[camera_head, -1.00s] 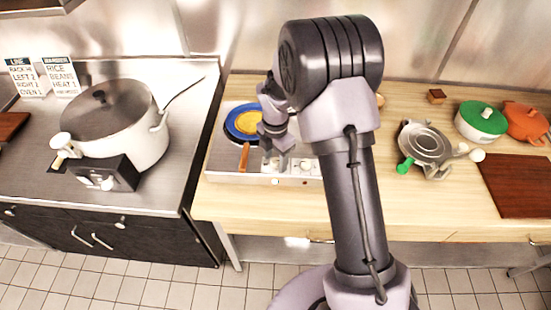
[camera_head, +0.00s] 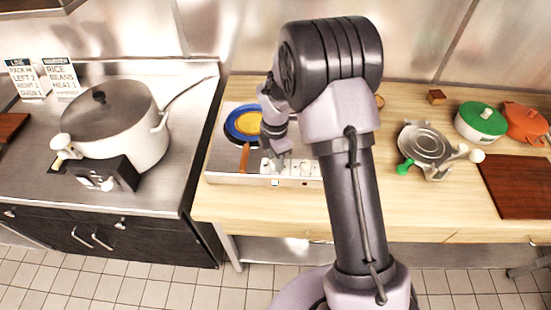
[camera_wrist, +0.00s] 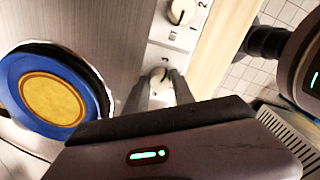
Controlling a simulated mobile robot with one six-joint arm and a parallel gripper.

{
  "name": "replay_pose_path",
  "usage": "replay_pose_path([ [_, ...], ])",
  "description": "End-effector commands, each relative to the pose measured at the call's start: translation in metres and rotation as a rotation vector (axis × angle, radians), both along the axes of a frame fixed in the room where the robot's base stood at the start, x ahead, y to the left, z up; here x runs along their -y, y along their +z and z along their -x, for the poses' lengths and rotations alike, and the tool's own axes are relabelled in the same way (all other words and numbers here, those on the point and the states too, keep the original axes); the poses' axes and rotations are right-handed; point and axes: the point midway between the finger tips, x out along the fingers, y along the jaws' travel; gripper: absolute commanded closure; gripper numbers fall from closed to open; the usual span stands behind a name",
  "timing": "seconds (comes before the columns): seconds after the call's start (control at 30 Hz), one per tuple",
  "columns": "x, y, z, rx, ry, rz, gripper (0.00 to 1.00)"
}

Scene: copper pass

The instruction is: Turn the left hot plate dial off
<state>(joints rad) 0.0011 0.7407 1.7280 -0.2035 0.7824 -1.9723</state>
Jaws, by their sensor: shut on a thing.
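The hot plate (camera_head: 222,172) is a flat metal unit on the wooden counter, with a pale control strip along its front. My gripper (camera_head: 273,162) is at the left part of that strip. In the wrist view its fingers (camera_wrist: 160,88) sit either side of the white left dial (camera_wrist: 160,76), closed on it. The dial's lower part is hidden by the fingers, and its pointer setting cannot be read clearly. A second white dial (camera_wrist: 182,11) stands free farther along the strip, also seen right of the gripper in the head view (camera_head: 305,168).
A blue pan (camera_head: 232,127) with a yellow inside and an orange handle sits on the hot plate, close left of my gripper. A large lidded pot (camera_head: 130,130) stands on the left counter. A green-lidded pot (camera_head: 480,122) and a waffle-iron-like appliance (camera_head: 425,145) stand at right.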

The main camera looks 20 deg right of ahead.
Motion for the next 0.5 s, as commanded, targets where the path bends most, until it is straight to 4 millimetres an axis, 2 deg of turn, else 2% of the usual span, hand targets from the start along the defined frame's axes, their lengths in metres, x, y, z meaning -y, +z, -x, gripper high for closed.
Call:
replay_pose_path([
  [0.5, -0.0002, -0.0002, -0.0003, 0.001, -0.488, 0.0, 1.0],
])
